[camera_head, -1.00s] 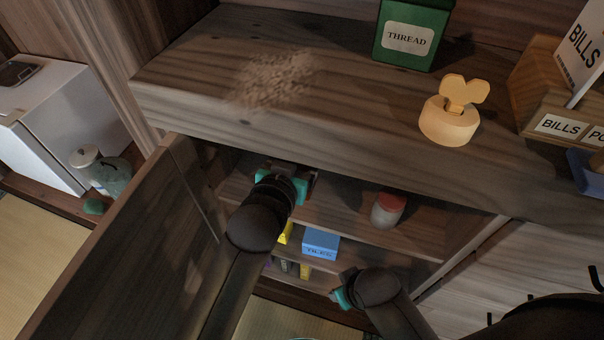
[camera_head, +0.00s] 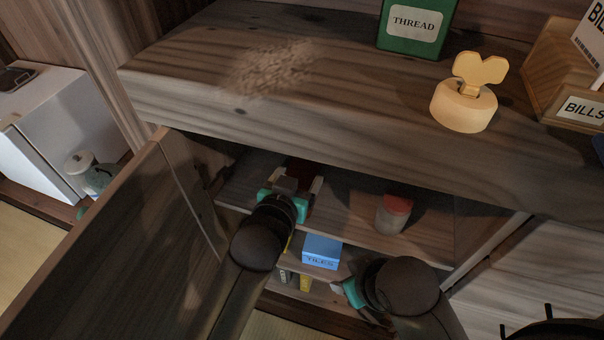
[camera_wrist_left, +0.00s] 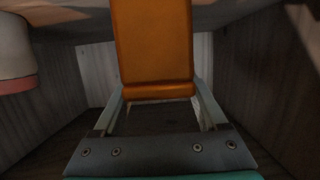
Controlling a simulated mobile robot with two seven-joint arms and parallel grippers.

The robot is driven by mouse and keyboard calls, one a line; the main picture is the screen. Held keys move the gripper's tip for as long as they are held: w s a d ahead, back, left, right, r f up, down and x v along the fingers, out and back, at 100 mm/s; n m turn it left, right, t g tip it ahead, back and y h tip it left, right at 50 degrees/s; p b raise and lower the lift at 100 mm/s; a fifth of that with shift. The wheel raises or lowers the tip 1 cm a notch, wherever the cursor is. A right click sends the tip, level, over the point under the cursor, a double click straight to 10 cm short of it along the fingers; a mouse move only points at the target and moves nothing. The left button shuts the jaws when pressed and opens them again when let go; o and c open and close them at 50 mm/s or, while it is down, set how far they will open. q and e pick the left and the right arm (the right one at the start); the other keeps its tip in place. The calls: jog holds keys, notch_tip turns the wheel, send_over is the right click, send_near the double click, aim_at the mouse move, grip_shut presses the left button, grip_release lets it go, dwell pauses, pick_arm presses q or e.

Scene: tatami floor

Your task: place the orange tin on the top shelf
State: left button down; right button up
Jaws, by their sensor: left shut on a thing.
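The orange tin (camera_wrist_left: 153,45) is between the two fingers of my left gripper (camera_wrist_left: 160,100) in the left wrist view, which looks upside down. In the head view, my left gripper (camera_head: 291,188) is shut on the tin inside the open cabinet, over the top shelf (camera_head: 345,212). The tin is mostly hidden there by the gripper and shade. Whether its base touches the shelf I cannot tell. My right gripper (camera_head: 350,292) is low, in front of the lower shelf, with its fingers hard to make out.
A red-lidded jar (camera_head: 393,214) stands on the same shelf, to the right. A blue box marked TILES (camera_head: 321,251) is on the shelf below. The open door (camera_head: 125,245) is at left. The countertop (camera_head: 330,95) overhangs the shelf and carries a yellow key-topped object (camera_head: 464,104).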

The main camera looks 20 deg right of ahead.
pick_arm(q)
jog(key=shift+r, duration=0.1)
pick_arm(e)
jog(key=shift+r, duration=0.1)
pick_arm(q)
grip_release()
jog(key=shift+f, duration=0.2)
jog(key=shift+r, duration=0.1)
jog(key=shift+s+a+r, duration=0.1)
jog(key=p+v, duration=0.5)
jog(key=v, duration=0.6)
jog(key=shift+s+a+r, duration=0.2)
jog(key=shift+s, duration=0.05)
pick_arm(e)
notch_tip(320, 180, down, 11)
jog(key=s+g, duration=0.1)
jog(key=s, duration=0.1)
jog(key=shift+d+g, duration=0.15)
jog(key=shift+g, duration=0.15)
jog(key=shift+s+r, duration=0.1)
